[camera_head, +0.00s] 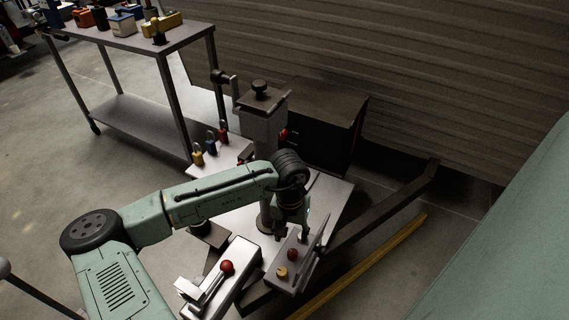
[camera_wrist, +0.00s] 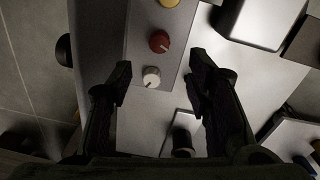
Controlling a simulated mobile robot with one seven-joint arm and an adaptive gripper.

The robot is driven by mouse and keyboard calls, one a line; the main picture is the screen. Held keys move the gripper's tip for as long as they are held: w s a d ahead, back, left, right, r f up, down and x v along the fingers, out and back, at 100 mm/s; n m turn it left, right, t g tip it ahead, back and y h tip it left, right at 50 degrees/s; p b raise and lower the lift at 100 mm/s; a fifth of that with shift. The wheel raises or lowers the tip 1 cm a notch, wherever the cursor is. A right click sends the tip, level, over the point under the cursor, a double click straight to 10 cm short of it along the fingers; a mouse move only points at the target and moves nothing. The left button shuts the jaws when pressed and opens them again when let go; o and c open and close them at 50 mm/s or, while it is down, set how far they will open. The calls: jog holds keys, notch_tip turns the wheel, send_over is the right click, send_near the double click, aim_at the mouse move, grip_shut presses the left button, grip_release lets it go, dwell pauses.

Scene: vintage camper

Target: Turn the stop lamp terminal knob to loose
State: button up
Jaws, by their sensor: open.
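A grey terminal box (camera_head: 273,285) carries a yellow knob (camera_head: 281,272) and a red knob (camera_head: 292,254). In the wrist view, the yellow knob (camera_wrist: 169,2), red knob (camera_wrist: 159,41) and a white knob (camera_wrist: 151,77) stand in a row on the box (camera_wrist: 143,22). I cannot read any label, so I cannot tell which is the stop lamp knob. My gripper (camera_head: 304,228) is over the far end of the box. In the wrist view my gripper (camera_wrist: 159,80) is open, with the white knob between its fingertips in the picture; contact is not visible.
A second box with a red-balled lever (camera_head: 227,266) stands left of the terminal box. Behind are a post with a clamp-like head (camera_head: 262,100), several coloured padlocks (camera_head: 211,149) and a dark cabinet (camera_head: 330,125). A yellow bar (camera_head: 360,265) lies on the floor at right.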

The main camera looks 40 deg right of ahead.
aim_at(292, 252)
jog(key=f, duration=1)
jog(key=shift+s+d+f, duration=0.15)
jog(key=shift+s+f, duration=0.05)
jog(key=shift+c, duration=0.6)
grip_shut()
jog(key=shift+p, duration=0.45)
jog(key=n+p, duration=0.2)
jog(key=shift+s+r+n, duration=0.1)
jog(key=shift+r+n, duration=0.1)
jog(key=shift+n, duration=0.2)
jog(key=shift+f+n+p, duration=0.2)
jog(key=shift+n+p, duration=0.45)
jog(key=shift+n, duration=0.25)
